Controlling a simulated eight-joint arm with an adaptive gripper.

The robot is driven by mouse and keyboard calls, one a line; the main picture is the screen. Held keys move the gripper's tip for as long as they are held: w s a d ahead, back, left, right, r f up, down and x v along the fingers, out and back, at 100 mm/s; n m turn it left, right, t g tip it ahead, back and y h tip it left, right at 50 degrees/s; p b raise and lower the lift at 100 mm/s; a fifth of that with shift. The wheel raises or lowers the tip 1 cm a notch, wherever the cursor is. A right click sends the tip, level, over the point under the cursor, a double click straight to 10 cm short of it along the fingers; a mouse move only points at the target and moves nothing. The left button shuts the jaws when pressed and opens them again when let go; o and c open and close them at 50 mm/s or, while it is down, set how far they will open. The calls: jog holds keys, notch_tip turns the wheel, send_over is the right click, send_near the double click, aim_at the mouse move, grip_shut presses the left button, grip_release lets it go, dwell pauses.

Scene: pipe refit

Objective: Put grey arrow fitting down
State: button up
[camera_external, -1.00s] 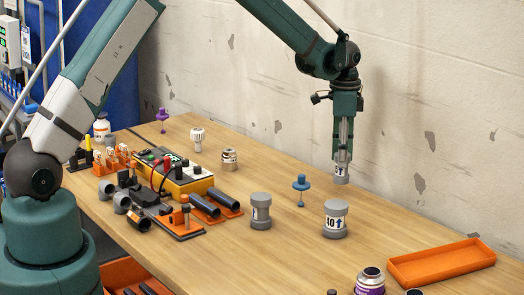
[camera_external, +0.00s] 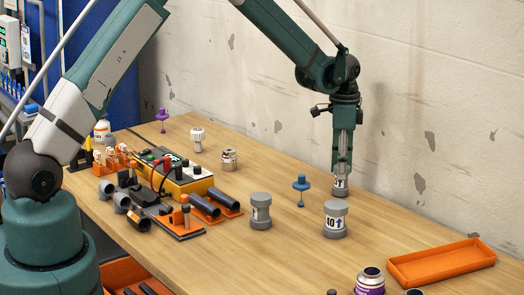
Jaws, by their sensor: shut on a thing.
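My gripper (camera_external: 341,170) points straight down at the back right of the table and is shut on a grey arrow fitting (camera_external: 340,191).
A blue-topped pin (camera_external: 301,188) stands just left of my gripper. An empty orange tray (camera_external: 440,262) lies at the right. A yellow-cased meter (camera_external: 182,180) and black pipes on orange holders (camera_external: 218,205) are at the left. The wall (camera_external: 450,120) rises close behind the table.

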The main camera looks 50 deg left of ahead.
jog(key=shift+f, duration=0.15)
jog(key=o, duration=0.9)
notch_tip(320, 180, up, 12)
jog(key=shift+r+p, duration=0.2)
jog(key=shift+p, duration=0.3)
dwell(0.3)
